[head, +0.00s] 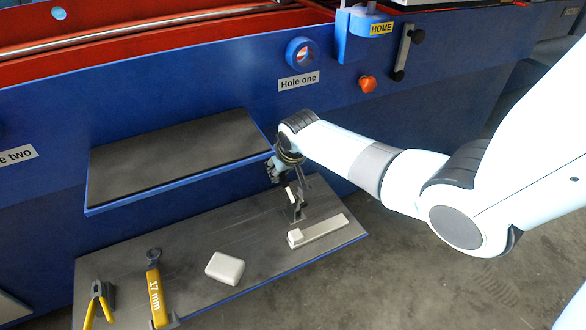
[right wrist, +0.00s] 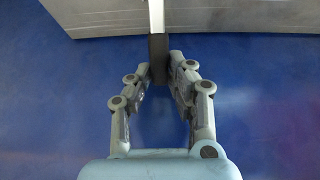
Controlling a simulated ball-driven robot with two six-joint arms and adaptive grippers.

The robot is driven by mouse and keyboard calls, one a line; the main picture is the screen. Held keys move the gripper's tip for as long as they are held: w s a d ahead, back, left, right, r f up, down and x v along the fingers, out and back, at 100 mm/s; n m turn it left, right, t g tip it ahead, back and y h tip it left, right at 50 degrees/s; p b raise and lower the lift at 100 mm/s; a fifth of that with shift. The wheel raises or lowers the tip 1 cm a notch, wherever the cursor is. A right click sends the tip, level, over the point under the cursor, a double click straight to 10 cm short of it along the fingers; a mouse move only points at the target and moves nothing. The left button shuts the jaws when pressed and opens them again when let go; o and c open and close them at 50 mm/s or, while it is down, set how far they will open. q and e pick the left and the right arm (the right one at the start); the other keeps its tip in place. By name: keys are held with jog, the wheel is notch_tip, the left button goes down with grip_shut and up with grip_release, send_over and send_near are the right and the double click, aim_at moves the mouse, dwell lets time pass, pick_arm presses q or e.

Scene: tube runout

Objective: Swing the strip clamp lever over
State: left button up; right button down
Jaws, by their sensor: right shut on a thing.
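The strip clamp (head: 293,212) stands at the right end of the lower grey shelf, beside a pale strip (head: 320,230) lying flat. Its lever shows in the right wrist view as a light metal bar with a dark grip (right wrist: 159,62). My right gripper (head: 287,180) is just above the clamp, and it also shows in the right wrist view (right wrist: 160,73). Its fingertips are closed around the dark grip. In the head view the wrist and fingers partly hide the lever. My left gripper is in neither view.
An upper dark shelf (head: 180,155) juts out left of my right gripper. On the lower shelf (head: 205,262) are a white block (head: 225,268), a yellow 17 mm tool (head: 156,295) and yellow-handled pliers (head: 98,305). The blue machine wall (head: 230,75) rises behind.

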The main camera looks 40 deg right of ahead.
jog(key=c, duration=1.2)
grip_release()
jog(key=shift+w+r, duration=0.15)
jog(key=shift+r, duration=0.05)
jog(key=shift+c, duration=0.2)
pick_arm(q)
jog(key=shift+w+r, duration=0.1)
pick_arm(e)
notch_tip(320, 180, up, 3)
jog(key=p, duration=0.2)
jog(key=shift+p, duration=0.35)
notch_tip(320, 180, up, 4)
jog(key=p, duration=0.3)
jog(key=shift+f+p, duration=0.15)
jog(key=shift+p, duration=0.25)
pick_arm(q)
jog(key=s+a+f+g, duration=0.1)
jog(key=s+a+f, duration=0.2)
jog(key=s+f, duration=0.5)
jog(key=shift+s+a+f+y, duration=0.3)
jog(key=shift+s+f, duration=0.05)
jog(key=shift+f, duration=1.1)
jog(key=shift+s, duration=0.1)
